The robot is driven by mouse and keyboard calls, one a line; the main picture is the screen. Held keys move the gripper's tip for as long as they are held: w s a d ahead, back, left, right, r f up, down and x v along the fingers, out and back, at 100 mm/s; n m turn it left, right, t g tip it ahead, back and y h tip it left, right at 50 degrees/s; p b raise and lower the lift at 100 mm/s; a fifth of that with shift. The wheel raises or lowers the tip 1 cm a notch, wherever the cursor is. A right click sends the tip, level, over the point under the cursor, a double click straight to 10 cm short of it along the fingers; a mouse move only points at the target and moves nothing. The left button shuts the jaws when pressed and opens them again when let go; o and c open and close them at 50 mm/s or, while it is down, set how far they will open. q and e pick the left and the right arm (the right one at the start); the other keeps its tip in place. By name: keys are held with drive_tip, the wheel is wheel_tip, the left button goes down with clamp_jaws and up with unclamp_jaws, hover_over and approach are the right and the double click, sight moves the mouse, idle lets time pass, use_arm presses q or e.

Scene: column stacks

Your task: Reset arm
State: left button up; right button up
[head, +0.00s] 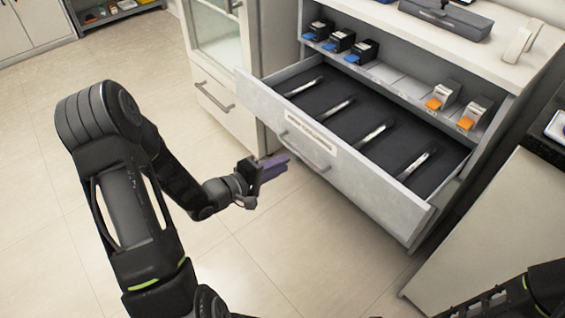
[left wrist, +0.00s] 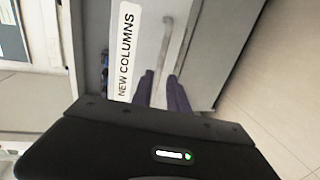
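My left gripper (head: 274,168) is in front of the pulled-out drawer, to the left of its handle (head: 304,151) in the head view. Its two purple fingers (left wrist: 163,92) stand apart with nothing between them in the left wrist view. The handle also shows beyond the fingers in the left wrist view (left wrist: 178,42), and I see no contact with it. My right arm (head: 500,302) enters at the bottom right of the head view; its gripper is out of the picture.
The open drawer (head: 262,104) holds several slim silver columns (head: 375,135) on a dark liner; its front label (left wrist: 127,50) reads "NEW COLUMNS". Blue-tipped (head: 340,41) and orange-tipped (head: 441,95) units stand on the shelf behind. The tiled floor (head: 60,200) is clear.

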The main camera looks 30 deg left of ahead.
idle(0.3)
use_arm(q)
drive_tip(key=s+d+f+m+g+y, duration=0.1)
drive_tip(key=s+f+m+g+y, duration=0.15)
drive_tip(key=f, duration=0.45)
drive_tip(key=s+f+m+g+y, duration=0.1)
drive_tip(key=s+f+m+g, duration=0.2)
drive_tip(key=f, duration=0.4)
drive_tip(key=s+d+f+m+g+h, duration=0.1)
drive_tip(key=s+d+f+m+g, duration=0.3)
drive_tip(key=s+d, duration=0.6)
drive_tip(key=s+d+f+m+g+h, duration=0.1)
drive_tip(key=s+d+f+m+g, duration=0.3)
drive_tip(key=s+d, duration=0.65)
wheel_tip(320, 180, up, 20)
drive_tip(key=w+d+n+p, duration=0.1)
drive_tip(key=w+p, duration=0.1)
drive_tip(key=p, duration=1.8)
drive_tip(key=shift+w+d+n+p, duration=0.15)
drive_tip(key=shift+d+n+p, duration=0.05)
drive_tip(key=shift+n+p, duration=0.15)
drive_tip(key=shift+f, duration=0.1)
